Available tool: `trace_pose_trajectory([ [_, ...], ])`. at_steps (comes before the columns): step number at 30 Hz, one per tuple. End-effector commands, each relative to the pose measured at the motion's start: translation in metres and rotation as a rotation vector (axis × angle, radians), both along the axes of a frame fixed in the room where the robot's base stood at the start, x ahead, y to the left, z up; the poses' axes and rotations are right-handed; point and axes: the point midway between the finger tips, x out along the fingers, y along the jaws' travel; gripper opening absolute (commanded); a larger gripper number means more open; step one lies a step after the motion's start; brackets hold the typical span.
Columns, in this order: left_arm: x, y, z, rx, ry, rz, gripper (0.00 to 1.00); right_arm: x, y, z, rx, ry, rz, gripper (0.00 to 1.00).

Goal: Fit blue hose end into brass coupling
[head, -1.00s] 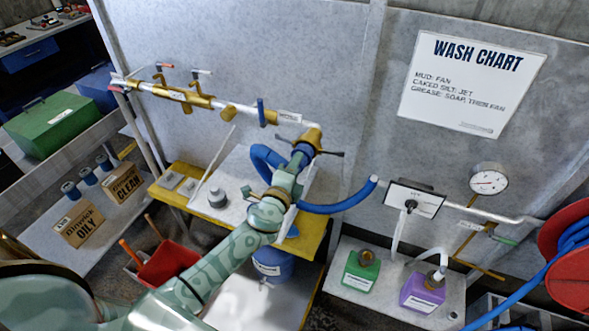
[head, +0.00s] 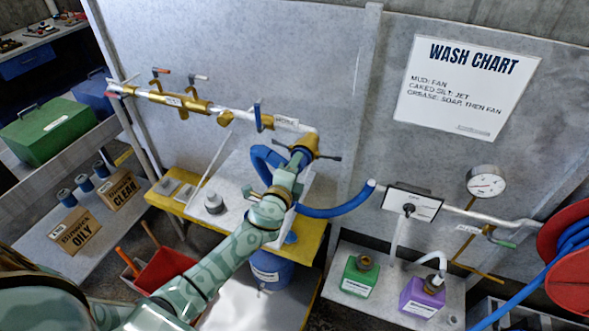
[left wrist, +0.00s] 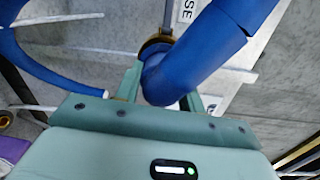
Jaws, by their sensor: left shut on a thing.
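The brass coupling (head: 305,146) sits at the lower end of the pale pipe on the wall, with a dark lever at its side. My left gripper (head: 290,172) is just below it, shut on the blue hose near its end. In the left wrist view the blue hose (left wrist: 212,40) runs between the fingers (left wrist: 163,90), and its end is close to a brass ring (left wrist: 154,47). The hose (head: 335,208) loops beside the gripper and runs right. Whether the end is inside the coupling or only against it cannot be told. My right gripper is out of view.
A yellow-edged bench (head: 312,240) with a grey puck-like item (head: 214,203) lies below the pipe. A blue drum (head: 271,270) stands under it. Green (head: 360,277) and purple (head: 422,296) containers stand at lower right. A red hose reel (head: 570,265) is far right.

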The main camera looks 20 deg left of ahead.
Motion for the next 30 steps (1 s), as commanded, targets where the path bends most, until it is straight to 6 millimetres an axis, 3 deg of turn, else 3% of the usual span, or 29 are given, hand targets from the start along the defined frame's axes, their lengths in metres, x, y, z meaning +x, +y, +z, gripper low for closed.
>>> trace_pose_trajectory([
  [29,0.013,0.001,0.004,0.001,-0.006,0.0,0.1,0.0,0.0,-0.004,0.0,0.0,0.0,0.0],
  [30,0.013,0.001,0.004,0.001,-0.007,0.0,0.45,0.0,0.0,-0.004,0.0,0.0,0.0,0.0],
])
